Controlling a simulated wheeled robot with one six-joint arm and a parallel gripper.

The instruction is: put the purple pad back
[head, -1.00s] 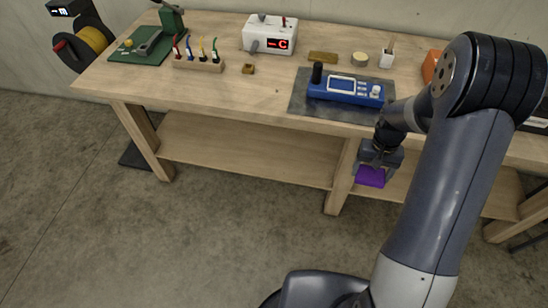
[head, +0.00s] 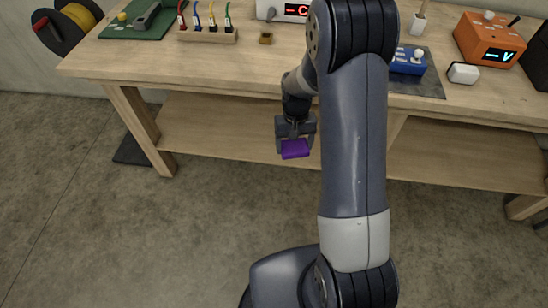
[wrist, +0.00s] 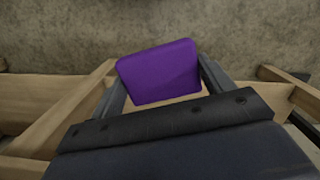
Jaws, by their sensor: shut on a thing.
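The purple pad (head: 295,149) is held in my gripper (head: 295,140), in front of the workbench and below the level of its top. In the wrist view the purple pad (wrist: 160,72) sits between the two fingers of my gripper (wrist: 160,85), which are shut on its sides. The pad is a flat block with rounded corners, and it looks slightly tilted in the wrist view. Concrete floor shows beyond it.
The wooden workbench (head: 180,62) has a lower shelf (head: 220,125) behind my gripper. The floor in front is clear.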

